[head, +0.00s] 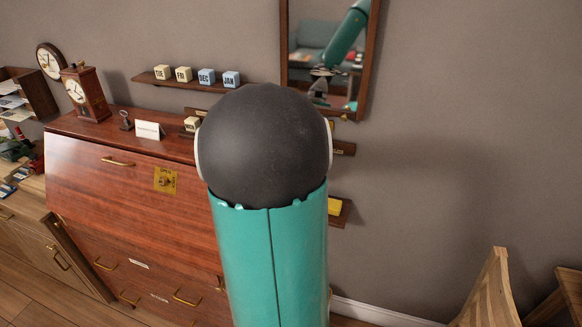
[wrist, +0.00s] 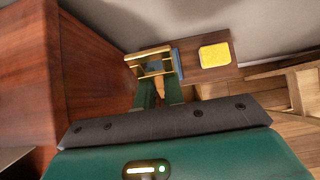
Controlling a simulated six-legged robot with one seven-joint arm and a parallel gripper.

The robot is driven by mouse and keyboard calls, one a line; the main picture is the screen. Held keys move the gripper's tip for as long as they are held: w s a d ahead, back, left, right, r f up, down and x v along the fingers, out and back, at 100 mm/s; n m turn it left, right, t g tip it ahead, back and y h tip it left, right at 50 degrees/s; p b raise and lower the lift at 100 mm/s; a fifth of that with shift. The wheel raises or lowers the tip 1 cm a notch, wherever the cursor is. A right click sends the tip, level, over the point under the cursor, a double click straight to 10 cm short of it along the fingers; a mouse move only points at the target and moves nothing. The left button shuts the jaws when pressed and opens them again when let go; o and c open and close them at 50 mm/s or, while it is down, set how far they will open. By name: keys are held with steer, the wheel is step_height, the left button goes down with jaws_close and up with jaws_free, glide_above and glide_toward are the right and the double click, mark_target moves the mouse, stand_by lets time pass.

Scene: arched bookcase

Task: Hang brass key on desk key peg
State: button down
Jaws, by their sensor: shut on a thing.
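My gripper (wrist: 159,80) shows in the wrist view, its two green fingers close together beside the desk's end. A small tan-brass piece (wrist: 159,89) shows between them; I take it for the brass key, though its shape is mostly hidden. A brass barred frame (wrist: 150,60) shows at or just past the fingertips; I cannot tell whether it touches them. In the head view my arm hides the gripper itself, and the mirror shows only part of its reflection. The reddish wooden desk (head: 110,205) bears a brass plate (head: 165,180) on its front. I cannot make out the key peg.
A small shelf (wrist: 215,87) with a yellow block (wrist: 215,55) is right of the fingertips. A mirror (head: 335,40) hangs on the wall. A wall shelf (head: 165,83) holds lettered cubes. A clock (head: 85,92) stands on the desk. A wooden chair (head: 490,295) is at the lower right.

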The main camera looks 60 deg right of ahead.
steer(key=w+d+f, duration=0.1)
steer(key=d, duration=0.7)
steer(key=shift+d+f, duration=0.25)
steer(key=shift+d, duration=0.1)
stand_by(0.5)
stand_by(0.6)
steer(key=c, duration=1.4)
jaws_free()
